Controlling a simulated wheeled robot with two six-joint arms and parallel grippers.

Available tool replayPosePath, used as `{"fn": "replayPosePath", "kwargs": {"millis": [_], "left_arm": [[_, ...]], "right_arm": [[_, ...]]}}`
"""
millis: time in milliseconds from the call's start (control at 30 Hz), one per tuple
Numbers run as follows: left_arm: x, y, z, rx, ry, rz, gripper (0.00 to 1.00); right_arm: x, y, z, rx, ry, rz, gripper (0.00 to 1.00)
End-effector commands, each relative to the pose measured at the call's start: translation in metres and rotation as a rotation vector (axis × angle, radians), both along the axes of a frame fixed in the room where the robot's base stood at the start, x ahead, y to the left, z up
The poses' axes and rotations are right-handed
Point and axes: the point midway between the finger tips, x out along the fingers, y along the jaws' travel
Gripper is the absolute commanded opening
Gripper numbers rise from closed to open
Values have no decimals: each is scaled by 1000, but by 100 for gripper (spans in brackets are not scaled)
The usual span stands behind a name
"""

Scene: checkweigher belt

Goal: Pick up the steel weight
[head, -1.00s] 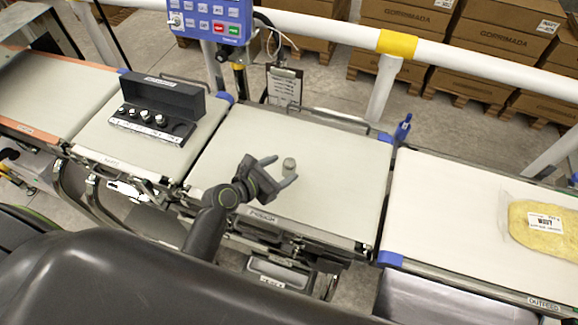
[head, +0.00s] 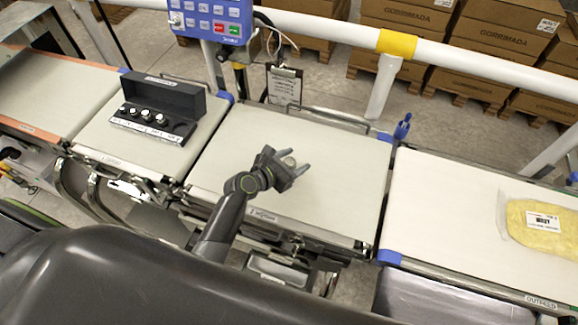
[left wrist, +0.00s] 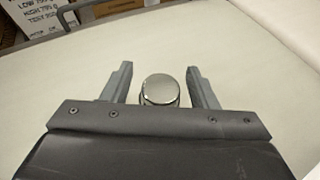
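The steel weight (head: 289,162) is a small shiny cylinder standing on the middle belt section. In the left wrist view the steel weight (left wrist: 160,90) stands between the two fingers, with a visible gap on each side. My left gripper (head: 290,159) is open around it, low over the belt; its fingertips also show in the left wrist view (left wrist: 160,75). The lower part of the weight is hidden by the gripper body in the left wrist view. My right gripper is in neither view.
An open black case (head: 160,92) with several smaller weights stands on the belt section to the left. A bagged yellow product (head: 535,222) lies on the right belt. A white rail (head: 330,32) and blue control panel (head: 212,15) stand behind. The belt around the weight is clear.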

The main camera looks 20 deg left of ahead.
Motion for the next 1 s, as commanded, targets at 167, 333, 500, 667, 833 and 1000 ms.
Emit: {"fn": "replayPosePath", "kwargs": {"millis": [167, 333, 500, 667, 833, 1000], "left_arm": [[0, 0, 0, 0, 0, 0, 29], [0, 0, 0, 0, 0, 0, 7], [1, 0, 2, -1, -3, 1, 0], [1, 0, 3, -2, -4, 1, 0], [1, 0, 22, -1, -6, -1, 0], [1, 0, 55, -1, -8, -1, 0]], "right_arm": [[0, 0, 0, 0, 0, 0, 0], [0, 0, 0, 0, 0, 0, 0], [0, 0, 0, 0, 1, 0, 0], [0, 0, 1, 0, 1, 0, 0], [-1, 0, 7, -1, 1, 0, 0], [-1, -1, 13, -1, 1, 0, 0]]}}
